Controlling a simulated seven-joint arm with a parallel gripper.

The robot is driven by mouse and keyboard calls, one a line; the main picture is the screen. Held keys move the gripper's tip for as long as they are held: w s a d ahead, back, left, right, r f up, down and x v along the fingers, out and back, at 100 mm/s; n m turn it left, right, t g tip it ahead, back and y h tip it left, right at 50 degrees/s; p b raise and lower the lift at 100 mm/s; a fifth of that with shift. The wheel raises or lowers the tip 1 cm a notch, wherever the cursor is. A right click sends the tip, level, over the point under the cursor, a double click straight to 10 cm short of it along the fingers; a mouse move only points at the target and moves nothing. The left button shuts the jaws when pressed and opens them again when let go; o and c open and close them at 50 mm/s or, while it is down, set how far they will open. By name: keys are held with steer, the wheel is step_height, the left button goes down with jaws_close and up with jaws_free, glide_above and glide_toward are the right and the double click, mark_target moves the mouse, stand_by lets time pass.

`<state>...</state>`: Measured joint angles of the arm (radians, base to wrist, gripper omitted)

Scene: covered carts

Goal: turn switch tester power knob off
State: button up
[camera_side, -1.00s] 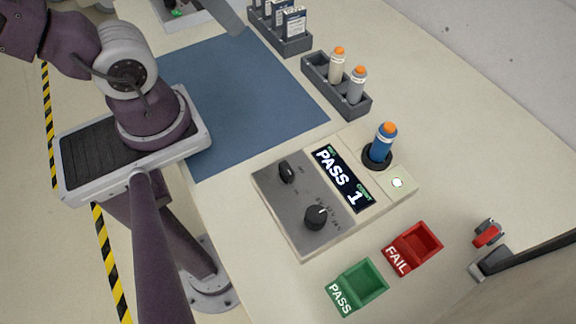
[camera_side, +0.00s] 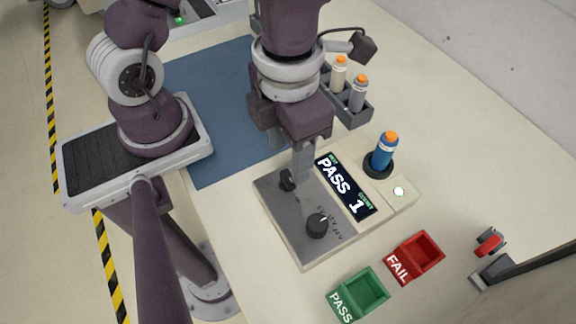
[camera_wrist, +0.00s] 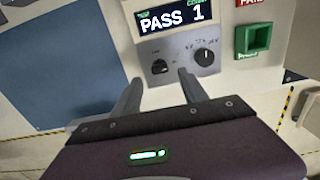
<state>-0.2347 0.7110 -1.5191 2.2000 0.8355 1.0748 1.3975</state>
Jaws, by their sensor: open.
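The switch tester (camera_side: 278,212) is a grey and cream box on the table. Its dark display (camera_side: 345,185) reads "PASS 1". A smaller black knob (camera_side: 287,180) is at its upper left, and a round black knob (camera_side: 317,225) with a dial scale is lower down. In the wrist view the smaller knob (camera_wrist: 160,67) and the dial knob (camera_wrist: 205,57) both show. My gripper (camera_wrist: 160,82) is open, its two fingers spread with the smaller knob between them in the picture. In the side view the fingers are just above and beside that knob; contact cannot be told.
A blue bottle (camera_side: 383,152) stands in a round holder on the tester's right. A green PASS bin (camera_side: 372,285) and a red FAIL bin (camera_side: 428,248) sit in front. A rack (camera_side: 352,118) with two bottles is behind. The blue mat (camera_side: 215,105) is clear.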

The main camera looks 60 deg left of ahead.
mark_target(288, 176)
step_height(288, 176, down, 5)
steer(key=shift+f, duration=0.15)
steer(key=shift+c, duration=0.4)
jaws_close()
